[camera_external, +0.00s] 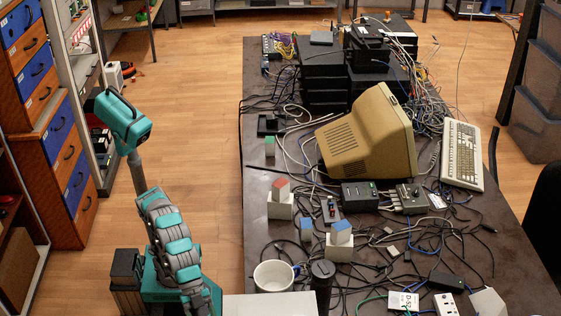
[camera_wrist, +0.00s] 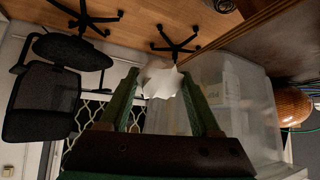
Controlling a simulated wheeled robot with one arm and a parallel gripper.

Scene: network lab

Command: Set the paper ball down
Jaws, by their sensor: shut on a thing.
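The paper ball (camera_wrist: 158,84) is white and crumpled. In the wrist view it sits between the tips of the two green fingers of my gripper (camera_wrist: 161,78), which is shut on it. In the external view my arm rises at the left, and its teal wrist end is over the floor between the shelves and the table. I cannot make out the fingers or the ball in that view.
The dark table (camera_external: 257,190) on the right holds a beige monitor (camera_external: 365,140), a keyboard (camera_external: 462,155), a white mug (camera_external: 273,275), small blocks and many cables. Drawers (camera_external: 70,150) stand at the left. The wrist view shows a black chair (camera_wrist: 42,100) and translucent bins (camera_wrist: 245,100).

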